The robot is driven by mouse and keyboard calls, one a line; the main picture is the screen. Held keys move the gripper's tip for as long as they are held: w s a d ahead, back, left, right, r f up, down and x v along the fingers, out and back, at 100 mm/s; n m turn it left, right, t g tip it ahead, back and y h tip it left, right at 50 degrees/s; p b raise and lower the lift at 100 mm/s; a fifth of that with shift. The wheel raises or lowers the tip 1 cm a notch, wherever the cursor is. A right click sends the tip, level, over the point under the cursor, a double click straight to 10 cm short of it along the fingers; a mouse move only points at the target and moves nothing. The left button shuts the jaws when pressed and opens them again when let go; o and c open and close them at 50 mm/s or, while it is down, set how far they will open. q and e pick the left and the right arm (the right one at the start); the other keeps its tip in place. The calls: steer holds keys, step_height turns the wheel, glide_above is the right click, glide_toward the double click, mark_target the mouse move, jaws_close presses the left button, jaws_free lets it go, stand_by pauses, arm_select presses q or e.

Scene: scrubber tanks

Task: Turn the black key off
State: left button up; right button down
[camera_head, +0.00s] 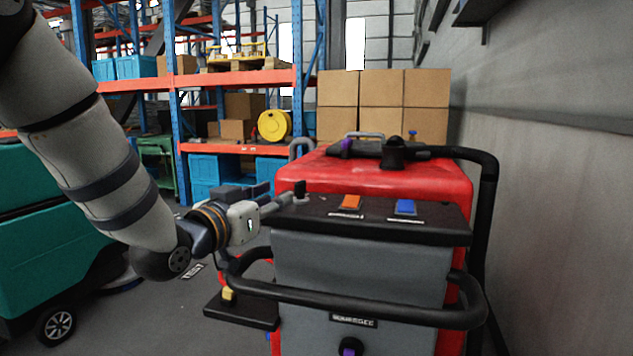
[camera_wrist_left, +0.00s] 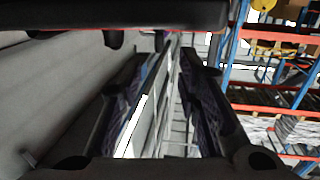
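The black key (camera_head: 300,189) stands upright at the left end of the black control panel (camera_head: 345,217) on the red machine. My left gripper (camera_head: 287,199) reaches in from the left, with its fingertips close beside the key. I cannot tell from the head view whether they touch it. In the left wrist view the two fingers of my left gripper (camera_wrist_left: 163,58) are apart, with a gap between them and nothing clearly held. The key cannot be clearly made out there. My right gripper is not in view.
An orange switch (camera_head: 351,202) and a blue switch (camera_head: 405,207) sit right of the key. A black handlebar (camera_head: 370,304) curves around the machine's grey front. A teal machine (camera_head: 55,225) stands at left, shelving (camera_head: 240,79) behind, and a grey wall (camera_head: 560,200) at right.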

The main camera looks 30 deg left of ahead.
mark_target(296, 185)
arm_select(q)
steer(key=w, duration=1)
steer(key=shift+w+a+r, duration=0.15)
steer(key=shift+w+a, duration=0.05)
steer(key=shift+a, duration=0.05)
jaws_close()
